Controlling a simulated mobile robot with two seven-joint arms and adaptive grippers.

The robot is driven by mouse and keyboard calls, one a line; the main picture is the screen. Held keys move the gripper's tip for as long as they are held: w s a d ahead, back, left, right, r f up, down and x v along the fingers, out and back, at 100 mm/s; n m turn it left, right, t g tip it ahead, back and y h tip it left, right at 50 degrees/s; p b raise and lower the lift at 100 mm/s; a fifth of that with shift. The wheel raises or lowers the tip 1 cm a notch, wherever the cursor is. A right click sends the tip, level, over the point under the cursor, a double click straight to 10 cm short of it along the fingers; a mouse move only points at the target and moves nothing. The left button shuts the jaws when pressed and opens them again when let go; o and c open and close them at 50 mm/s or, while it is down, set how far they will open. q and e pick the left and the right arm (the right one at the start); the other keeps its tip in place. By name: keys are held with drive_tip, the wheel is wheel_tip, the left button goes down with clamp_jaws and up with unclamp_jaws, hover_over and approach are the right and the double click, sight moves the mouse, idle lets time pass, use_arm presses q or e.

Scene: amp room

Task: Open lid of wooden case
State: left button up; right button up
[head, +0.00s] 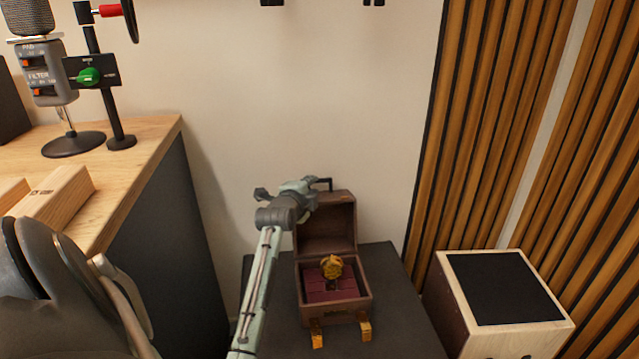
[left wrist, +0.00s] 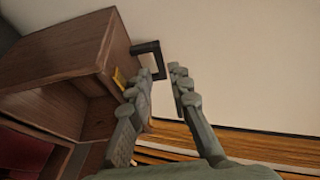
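The wooden case (head: 368,290) stands on a dark surface with its lid (head: 326,236) raised and tilted back. A gold piece (head: 331,266) shows in its dark red interior. In the left wrist view the lid (left wrist: 60,52) fills the upper left, with a black handle (left wrist: 149,50) on its outer side. My left gripper (head: 318,183) is at the top of the lid beside the handle. In the left wrist view its fingers (left wrist: 162,80) are apart, with the handle close to their tips. I cannot tell whether they touch it. My right gripper is not in view.
A wooden desk (head: 143,140) with a microphone (head: 45,75) and stand is at the left. A box with a black top (head: 503,287) stands at the right by a slatted wood panel (head: 490,120). A plain wall (head: 300,100) is close behind the case.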

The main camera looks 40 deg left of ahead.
sight(318, 182)
use_arm(q)
drive_tip(key=x, duration=0.5)
drive_tip(key=shift+d, duration=0.1)
clamp_jaws()
